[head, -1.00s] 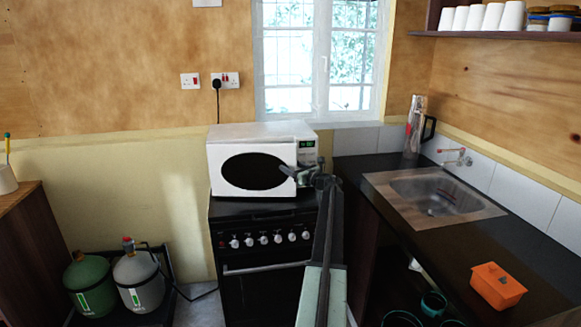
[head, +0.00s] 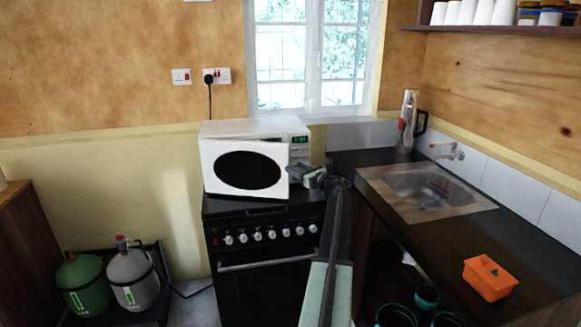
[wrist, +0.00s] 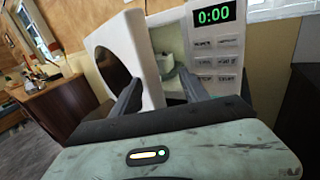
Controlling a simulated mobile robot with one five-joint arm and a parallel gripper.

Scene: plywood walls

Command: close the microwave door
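The white microwave (head: 255,130) stands on the black stove. Its door (head: 210,185), with a dark oval window, is ajar, hinged at the left. In the wrist view the door (wrist: 150,60) shows its thick free edge, with a gap to the control panel (wrist: 217,50) and part of the inside visible. My gripper (head: 292,172) is at the door's free right edge. In the wrist view my gripper (wrist: 163,85) has its fingers apart, the left one in front of the door and the right one by the gap. I cannot tell if they touch the door.
The black stove (head: 262,275) is below the microwave. A dark counter (head: 440,230) with a sink (head: 425,190) and an orange box (head: 490,278) is on the right. Two gas cylinders (head: 130,275) stand at the lower left.

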